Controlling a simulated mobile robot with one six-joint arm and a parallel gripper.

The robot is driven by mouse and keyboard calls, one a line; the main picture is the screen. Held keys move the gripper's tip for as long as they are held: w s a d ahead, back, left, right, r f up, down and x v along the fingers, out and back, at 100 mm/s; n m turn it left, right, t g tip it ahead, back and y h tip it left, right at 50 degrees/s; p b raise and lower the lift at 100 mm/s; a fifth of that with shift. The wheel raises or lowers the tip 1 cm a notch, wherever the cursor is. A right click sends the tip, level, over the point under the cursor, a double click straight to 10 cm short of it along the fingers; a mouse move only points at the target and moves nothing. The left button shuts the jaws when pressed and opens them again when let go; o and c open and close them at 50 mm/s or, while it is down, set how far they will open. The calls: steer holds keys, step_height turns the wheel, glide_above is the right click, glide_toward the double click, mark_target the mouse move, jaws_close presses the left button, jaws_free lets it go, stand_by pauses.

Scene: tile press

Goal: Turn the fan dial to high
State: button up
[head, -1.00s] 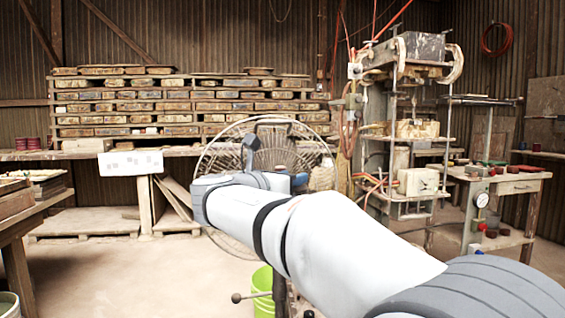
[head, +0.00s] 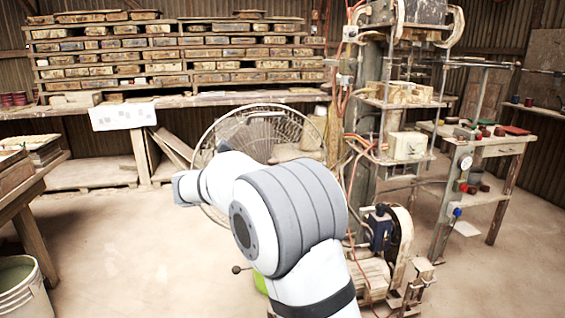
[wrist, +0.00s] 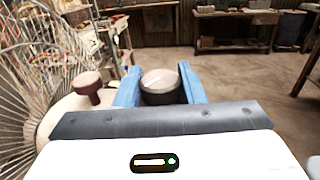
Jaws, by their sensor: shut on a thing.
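The fan (head: 262,128) is a round wire cage standing behind my arm in the head view. Its cage (wrist: 35,70) also fills the left of the wrist view. A round dial (wrist: 160,86) with a pale top and dark side sits between the blue fingers of my gripper (wrist: 160,76) in the wrist view. My gripper is shut on this dial. The dial's markings and pointer are not readable. A brown knob (wrist: 88,86) stands on the fan's pale housing, left of the fingers and apart from them. My arm hides the gripper and dial in the head view.
A long bench with stacked tiles (head: 170,60) runs along the back wall. A tile press (head: 395,120) with hoses stands to the right, with a side table (head: 490,150) beyond it. A white bucket (head: 22,285) is at lower left. Open floor (head: 120,250) lies at left.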

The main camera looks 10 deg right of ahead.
steer(key=shift+g, duration=0.3)
steer(key=o, duration=1)
steer(key=shift+s, duration=0.1)
steer(key=shift+s+a+p, duration=0.2)
steer(key=shift+a+p, duration=0.8)
steer(key=shift+a, duration=2.9)
